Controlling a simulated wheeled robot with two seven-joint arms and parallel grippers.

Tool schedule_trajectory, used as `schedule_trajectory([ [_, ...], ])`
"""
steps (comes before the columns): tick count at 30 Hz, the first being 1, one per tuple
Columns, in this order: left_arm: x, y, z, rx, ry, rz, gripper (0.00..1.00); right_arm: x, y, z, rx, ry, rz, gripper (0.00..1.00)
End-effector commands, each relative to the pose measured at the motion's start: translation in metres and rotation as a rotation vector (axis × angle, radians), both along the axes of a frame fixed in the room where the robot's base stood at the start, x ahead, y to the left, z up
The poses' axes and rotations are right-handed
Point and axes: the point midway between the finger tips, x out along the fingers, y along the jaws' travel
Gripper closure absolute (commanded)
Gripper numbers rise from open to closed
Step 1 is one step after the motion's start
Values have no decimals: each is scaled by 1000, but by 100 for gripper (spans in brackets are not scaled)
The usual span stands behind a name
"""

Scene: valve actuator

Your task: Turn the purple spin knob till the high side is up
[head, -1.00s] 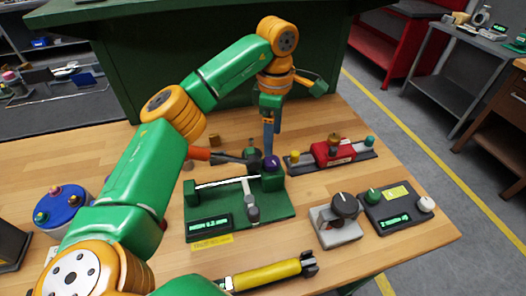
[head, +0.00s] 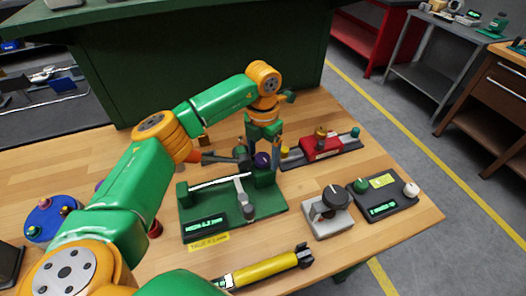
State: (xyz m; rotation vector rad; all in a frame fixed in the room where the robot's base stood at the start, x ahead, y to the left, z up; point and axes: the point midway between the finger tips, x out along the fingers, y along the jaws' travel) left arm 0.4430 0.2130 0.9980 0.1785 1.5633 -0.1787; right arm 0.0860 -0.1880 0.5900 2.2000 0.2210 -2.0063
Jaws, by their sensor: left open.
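The purple spin knob (head: 262,160) is on the upright block at the right end of the green fixture (head: 212,205). A white rod and a grey lever (head: 243,193) are on the same fixture. My left gripper (head: 262,152) points down over the knob. It is open, with a finger on either side of the knob. I cannot tell whether the fingers touch it. The knob's high side is too small to make out. My right gripper is not in view.
A red slide block on a rail (head: 322,147) stands just right of the gripper. A grey box with a black dial (head: 328,213) and a dark panel with green and white knobs (head: 385,197) stand further right. A yellow cylinder (head: 264,270) lies in front.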

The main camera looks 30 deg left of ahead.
Motion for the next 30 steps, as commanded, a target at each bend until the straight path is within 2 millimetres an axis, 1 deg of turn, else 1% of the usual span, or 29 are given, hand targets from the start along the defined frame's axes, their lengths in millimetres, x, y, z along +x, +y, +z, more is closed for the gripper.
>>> schedule_trajectory([
  [1,0,0,0,0,0,0,24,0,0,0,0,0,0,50],
  [2,0,0,0,0,0,0,32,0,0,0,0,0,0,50],
  [3,0,0,0,0,0,0,43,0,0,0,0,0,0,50],
  [5,0,0,0,0,0,0,59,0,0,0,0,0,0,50],
  [6,0,0,0,0,0,0,70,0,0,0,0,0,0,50],
  [8,0,0,0,0,0,0,86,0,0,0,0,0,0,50],
  [9,0,0,0,0,0,-1,97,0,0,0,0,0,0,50],
  [10,0,0,0,0,0,-1,100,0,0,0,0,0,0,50],
  [13,0,0,0,1,-1,-46,100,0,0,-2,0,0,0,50],
  [16,0,-1,0,1,-1,-175,100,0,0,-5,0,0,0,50],
  [19,0,-1,0,0,-1,-262,100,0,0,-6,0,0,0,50],
  [27,0,-1,1,0,-1,-278,100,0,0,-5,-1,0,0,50],
  [28,0,-1,1,0,-1,-278,41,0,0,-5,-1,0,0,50],
  [29,0,-1,1,0,-1,-277,33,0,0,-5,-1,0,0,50],
  [30,0,-1,1,0,-1,-277,22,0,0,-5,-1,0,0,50],
])
